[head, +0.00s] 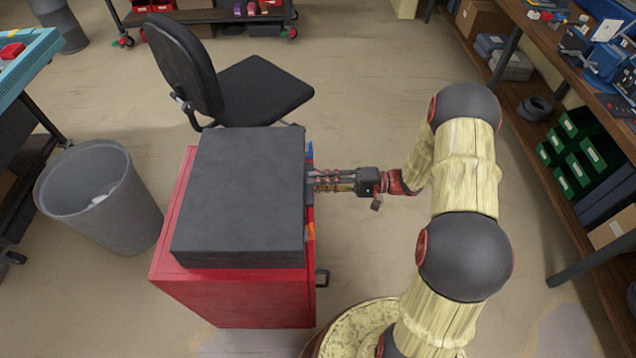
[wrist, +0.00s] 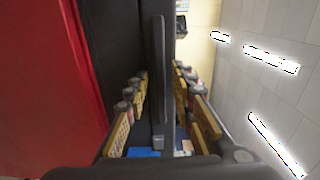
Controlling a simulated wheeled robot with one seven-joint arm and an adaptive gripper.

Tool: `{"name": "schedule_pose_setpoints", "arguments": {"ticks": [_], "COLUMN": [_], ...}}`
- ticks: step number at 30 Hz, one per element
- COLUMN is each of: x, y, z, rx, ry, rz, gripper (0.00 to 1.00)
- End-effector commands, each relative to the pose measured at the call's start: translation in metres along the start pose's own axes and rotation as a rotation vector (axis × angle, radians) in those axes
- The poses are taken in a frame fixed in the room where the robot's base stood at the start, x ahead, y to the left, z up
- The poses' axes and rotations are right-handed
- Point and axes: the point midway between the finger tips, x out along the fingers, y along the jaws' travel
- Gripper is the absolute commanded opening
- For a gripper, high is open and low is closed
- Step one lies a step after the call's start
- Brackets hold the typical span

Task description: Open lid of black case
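The black case (head: 245,190) lies flat with its lid closed on top of a red cabinet in the head view. In the wrist view the case's dark side (wrist: 105,50) fills the area left of centre. A thin dark lip or handle (wrist: 158,75) stands out from the case. My gripper (head: 316,180) is at the case's right side, reaching in from the right. In the wrist view, the fingers of my gripper (wrist: 160,82) are apart, one on each side of this lip, with small gaps visible. Actual contact deeper in is hard to tell.
The red cabinet (head: 235,298) supports the case. A black chair (head: 255,90) stands close behind, and a grey bin (head: 125,215) is to the left. A shelf (head: 540,100) with green bins runs along the right. Floor between the cabinet and shelf is mostly free.

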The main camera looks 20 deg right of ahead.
Motion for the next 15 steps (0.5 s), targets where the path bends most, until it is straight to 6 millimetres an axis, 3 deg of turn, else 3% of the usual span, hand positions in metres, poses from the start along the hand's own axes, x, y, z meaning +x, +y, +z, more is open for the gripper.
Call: {"name": "schedule_pose_setpoints", "arguments": {"ticks": [12, 15], "x": [-0.0002, -0.0002], "y": [0.0002, 0.0003], "z": [0.0001, 0.0001], "rx": [0.0, 0.0], "ry": [0.0, 0.0], "rz": [0.0, 0.0], "gripper": [0.0, 0.0]}}
